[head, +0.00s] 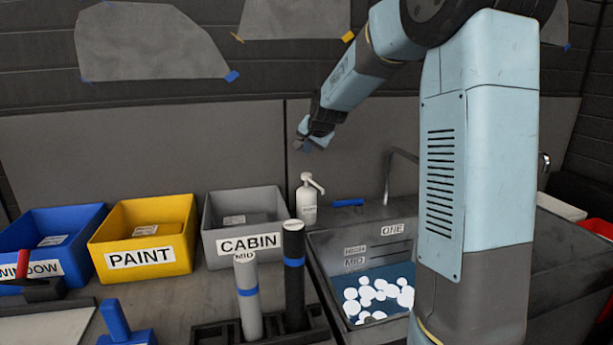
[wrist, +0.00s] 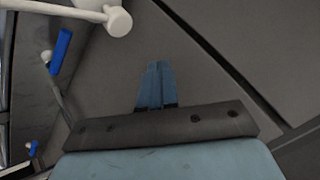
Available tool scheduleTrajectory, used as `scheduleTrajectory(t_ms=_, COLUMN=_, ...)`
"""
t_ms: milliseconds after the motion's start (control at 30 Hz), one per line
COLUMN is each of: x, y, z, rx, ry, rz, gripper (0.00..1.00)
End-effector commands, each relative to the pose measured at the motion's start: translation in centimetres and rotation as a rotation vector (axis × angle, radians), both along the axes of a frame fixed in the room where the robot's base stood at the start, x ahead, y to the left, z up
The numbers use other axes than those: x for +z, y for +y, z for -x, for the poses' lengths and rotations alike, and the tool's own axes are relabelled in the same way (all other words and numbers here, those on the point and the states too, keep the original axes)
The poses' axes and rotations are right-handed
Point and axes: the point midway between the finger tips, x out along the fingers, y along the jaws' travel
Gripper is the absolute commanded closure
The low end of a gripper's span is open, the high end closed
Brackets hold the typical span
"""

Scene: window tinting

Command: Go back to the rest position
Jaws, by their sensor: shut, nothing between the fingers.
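My gripper (head: 305,146) hangs at the end of my arm in the head view, in front of the grey back wall panel and above the white pump bottle (head: 308,202). In the wrist view the two blue fingers of my gripper (wrist: 156,68) lie together with nothing between them. The white pump head of the bottle (wrist: 112,20) shows at the top of the wrist view, apart from the fingers. My arm hides part of the bench at the right of the head view.
Blue, yellow PAINT (head: 145,230) and grey CABIN (head: 245,222) bins line the back left. Two film rolls (head: 293,275) stand upright in a black rack in front. A sink-like tray (head: 330,257) holds white discs. A blue tool (head: 347,203) lies behind it.

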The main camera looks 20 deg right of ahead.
Motion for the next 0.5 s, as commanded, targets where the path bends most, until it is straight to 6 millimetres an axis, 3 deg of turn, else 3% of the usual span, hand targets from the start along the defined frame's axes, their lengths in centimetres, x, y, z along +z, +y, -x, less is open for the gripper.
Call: scheduleTrajectory(t_ms=500, x=0.22, y=0.17, z=0.54, rx=0.007, ry=0.003, rz=0.010, gripper=1.00)
